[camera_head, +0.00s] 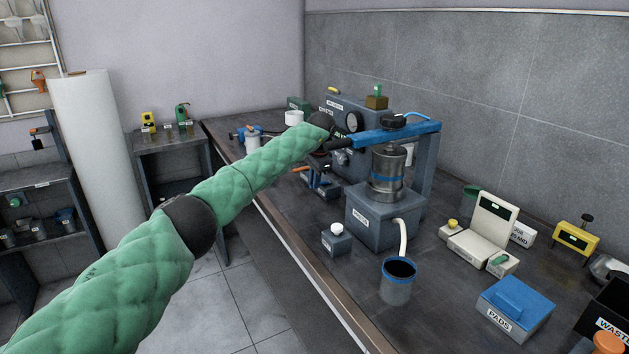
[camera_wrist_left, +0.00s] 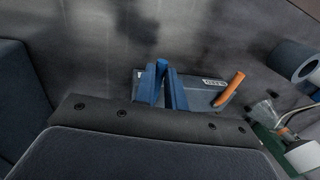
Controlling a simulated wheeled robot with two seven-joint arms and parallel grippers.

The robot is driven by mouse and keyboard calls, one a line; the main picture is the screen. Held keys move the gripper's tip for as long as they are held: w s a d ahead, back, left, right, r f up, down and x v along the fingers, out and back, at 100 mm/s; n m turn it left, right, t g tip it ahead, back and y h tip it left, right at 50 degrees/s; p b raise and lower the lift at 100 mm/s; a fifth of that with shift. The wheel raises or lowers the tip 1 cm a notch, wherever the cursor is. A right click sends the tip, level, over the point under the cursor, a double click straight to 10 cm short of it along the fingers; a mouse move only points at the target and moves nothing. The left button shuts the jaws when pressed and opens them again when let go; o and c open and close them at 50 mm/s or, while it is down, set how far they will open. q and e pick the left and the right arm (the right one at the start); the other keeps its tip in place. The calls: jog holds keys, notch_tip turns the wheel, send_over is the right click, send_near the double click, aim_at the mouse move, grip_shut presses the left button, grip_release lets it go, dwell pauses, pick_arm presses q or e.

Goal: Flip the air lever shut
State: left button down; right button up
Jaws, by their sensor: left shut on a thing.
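My left arm reaches from the lower left to the far side of the flotation machine (camera_head: 383,215). My left gripper (camera_head: 322,170) is small and partly hidden at the machine's left side. In the left wrist view its blue fingers (camera_wrist_left: 165,90) are close together, with a blue rod (camera_wrist_left: 162,66) between their tips. I cannot tell for sure that this rod is the air lever. An orange handle (camera_wrist_left: 232,88) on a grey labelled block lies to the right of the fingers, apart from them. My right gripper is not in view.
A metal cell stands on the machine under a blue beam (camera_head: 405,131). A blue-rimmed cup (camera_head: 397,288) stands below the white spout. A blue pads box (camera_head: 515,308) and a scale (camera_head: 490,225) are at the right. The bench's front edge is free.

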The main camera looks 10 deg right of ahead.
pick_arm(q)
jog(key=c, duration=1.5)
grip_release()
jog(key=shift+o, duration=0.2)
